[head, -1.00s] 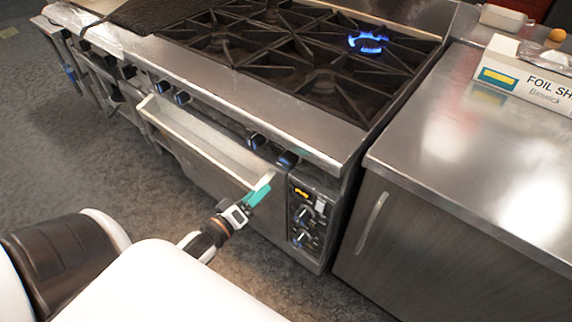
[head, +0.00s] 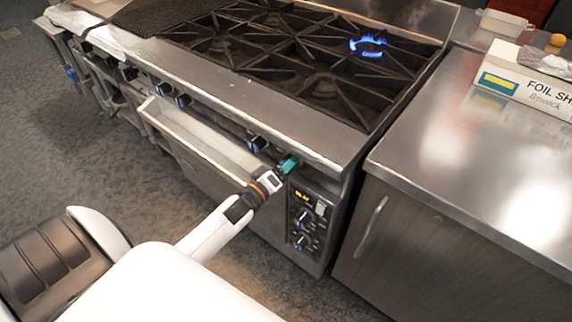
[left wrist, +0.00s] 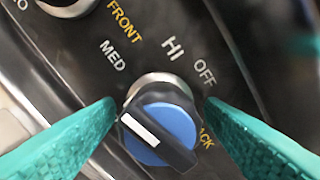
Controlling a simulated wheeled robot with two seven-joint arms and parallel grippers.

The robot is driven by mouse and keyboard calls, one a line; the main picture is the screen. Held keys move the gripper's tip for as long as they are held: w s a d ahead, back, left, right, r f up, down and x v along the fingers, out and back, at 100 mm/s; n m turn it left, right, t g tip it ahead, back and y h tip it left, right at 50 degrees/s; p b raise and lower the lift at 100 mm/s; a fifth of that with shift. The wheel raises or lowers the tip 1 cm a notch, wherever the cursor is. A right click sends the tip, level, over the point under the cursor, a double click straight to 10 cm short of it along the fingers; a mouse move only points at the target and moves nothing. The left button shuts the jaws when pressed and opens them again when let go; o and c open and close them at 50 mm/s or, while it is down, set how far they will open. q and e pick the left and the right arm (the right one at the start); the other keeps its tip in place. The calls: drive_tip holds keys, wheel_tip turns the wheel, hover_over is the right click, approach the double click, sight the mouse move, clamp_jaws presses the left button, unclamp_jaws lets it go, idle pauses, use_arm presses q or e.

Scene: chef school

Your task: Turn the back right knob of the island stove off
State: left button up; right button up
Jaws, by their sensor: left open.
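The stove (head: 315,128) has a blue flame (head: 368,46) on its back right burner. In the left wrist view a black knob with a blue face (left wrist: 160,130) and a white pointer line sits by the labels MED, HI and OFF; part of a word ending in "ACK" shows beside it. The white line lies toward the MED side, away from OFF. My left gripper (head: 289,163) is at the rightmost front knob. Its teal fingers also show in the left wrist view (left wrist: 160,118), open, one on each side of the knob. I cannot tell whether they touch it. My right gripper is not in view.
An open drawer or ledge (head: 205,140) runs along the stove front, left of my gripper. A control panel with dials (head: 305,222) is below. Other knobs (head: 257,144) line the front rail. A steel counter (head: 480,150) holds a foil box (head: 530,85).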

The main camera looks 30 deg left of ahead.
use_arm(q)
drive_tip(key=c, duration=1)
drive_tip(key=shift+o, duration=0.2)
